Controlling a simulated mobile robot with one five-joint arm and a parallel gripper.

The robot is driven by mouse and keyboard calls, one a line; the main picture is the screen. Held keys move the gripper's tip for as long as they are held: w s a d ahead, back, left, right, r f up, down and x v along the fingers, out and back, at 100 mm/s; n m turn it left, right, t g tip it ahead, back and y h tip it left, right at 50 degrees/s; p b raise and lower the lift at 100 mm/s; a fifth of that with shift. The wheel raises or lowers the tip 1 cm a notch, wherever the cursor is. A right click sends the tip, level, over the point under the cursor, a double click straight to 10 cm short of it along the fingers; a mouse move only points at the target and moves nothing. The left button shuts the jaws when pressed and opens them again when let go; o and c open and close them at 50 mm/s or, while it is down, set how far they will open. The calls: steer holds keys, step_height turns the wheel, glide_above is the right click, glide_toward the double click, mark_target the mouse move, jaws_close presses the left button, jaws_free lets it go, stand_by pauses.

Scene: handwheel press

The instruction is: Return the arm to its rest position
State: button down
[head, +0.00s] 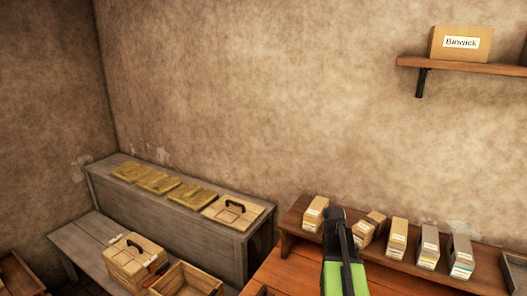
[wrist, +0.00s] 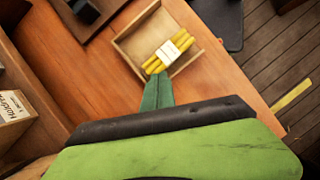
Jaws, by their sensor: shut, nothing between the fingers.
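My gripper (wrist: 157,80) shows in the wrist view as a narrow dark green tip beyond a black and green body. Its fingers are together with nothing between them. The tip overlaps the near edge of a shallow wooden tray (wrist: 127,41) in the picture; I cannot tell its height above it. A bundle of yellow sticks (wrist: 170,51) with a white band lies in the tray. In the head view, a black and green part of my arm rises at the bottom, in front of the orange-brown bench; the fingertips cannot be made out there.
Several small boxes (head: 397,239) line a ledge behind the bench (head: 285,272). A grey bench (head: 222,240) with cloths and wooden boxes stands left. A shelf (head: 480,67) holds a labelled box (head: 461,43). A dark mat (wrist: 221,22) lies beyond the tray; plank floor (wrist: 285,60) is right.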

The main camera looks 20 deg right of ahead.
steer(key=w+a+f+t+b, duration=0.1)
steer(key=w+a+f, duration=0.1)
steer(key=a, duration=0.9)
steer(key=w+a+f+m+t+b, duration=0.1)
steer(key=w+a+f+t, duration=0.1)
steer(key=a, duration=0.9)
steer(key=w+a+f+m+t+b, duration=0.1)
steer(key=w+a, duration=0.3)
steer(key=a, duration=0.7)
steer(key=shift+a+f+t+y, duration=0.4)
steer(key=shift+f, duration=0.05)
